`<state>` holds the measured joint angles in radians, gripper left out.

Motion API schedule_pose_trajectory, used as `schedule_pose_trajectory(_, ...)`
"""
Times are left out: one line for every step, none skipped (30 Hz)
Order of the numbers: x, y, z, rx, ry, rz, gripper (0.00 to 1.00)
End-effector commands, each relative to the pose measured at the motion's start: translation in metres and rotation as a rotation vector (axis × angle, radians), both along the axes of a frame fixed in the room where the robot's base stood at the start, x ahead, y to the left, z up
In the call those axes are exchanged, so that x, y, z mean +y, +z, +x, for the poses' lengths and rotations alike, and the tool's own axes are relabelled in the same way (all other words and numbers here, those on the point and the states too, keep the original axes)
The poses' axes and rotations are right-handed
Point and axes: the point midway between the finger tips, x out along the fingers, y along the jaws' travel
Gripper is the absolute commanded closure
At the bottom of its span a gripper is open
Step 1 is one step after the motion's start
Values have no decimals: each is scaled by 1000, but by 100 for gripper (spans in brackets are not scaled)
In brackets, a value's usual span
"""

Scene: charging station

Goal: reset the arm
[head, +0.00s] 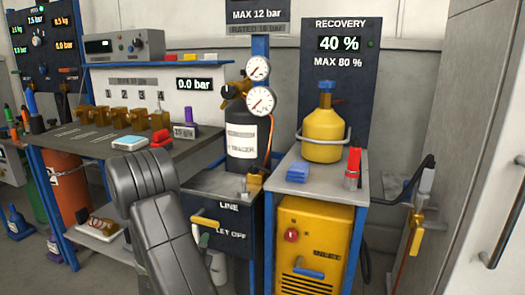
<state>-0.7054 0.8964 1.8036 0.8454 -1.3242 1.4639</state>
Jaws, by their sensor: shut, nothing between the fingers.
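My arm (150,210) shows as dark grey rounded links rising from the bottom edge, left of the middle. It is bent at the top, close in front of the bench's right end. My gripper is not in view. The arm hides part of the bench's front and lower shelf.
A bench (85,146) with brass valves stands at left. A black cylinder (240,140) with two gauges stands mid-view. A yellow tank (323,135), blue block (298,171) and red-capped bottle (352,168) stand on a cart. A hose with yellow-handled valve (415,235) hangs right.

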Motion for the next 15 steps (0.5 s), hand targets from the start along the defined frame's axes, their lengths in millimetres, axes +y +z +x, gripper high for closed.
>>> schedule_pose_trajectory(-2, -2, -1, -9, -1, 26, 100)
schedule_pose_trajectory(-3, -3, -1, -14, -1, 45, 100)
schedule_pose_trajectory(-4, -4, -2, -24, -2, 69, 100)
schedule_pose_trajectory(-5, -5, -2, -31, -2, 88, 100)
schedule_pose_trajectory(-6, -6, -2, -37, -2, 106, 100)
schedule_pose_trajectory(-7, -8, -3, -46, -2, 130, 100)
schedule_pose_trajectory(-8, -9, -3, -53, -2, 149, 100)
schedule_pose_trajectory(-9, -9, -3, -59, -2, 169, 100)
schedule_pose_trajectory(-10, -11, -4, -70, -2, 193, 100)
schedule_pose_trajectory(-11, -12, -4, -76, -2, 213, 100)
schedule_pose_trajectory(-12, -13, -4, -82, -2, 231, 100)
schedule_pose_trajectory(-13, -14, -4, -92, -1, 255, 100)
schedule_pose_trajectory(-13, -15, -5, -98, -2, 273, 100)
schedule_pose_trajectory(-14, -16, -5, -104, -2, 290, 100)
schedule_pose_trajectory(-15, -17, -5, -113, -1, 312, 100)
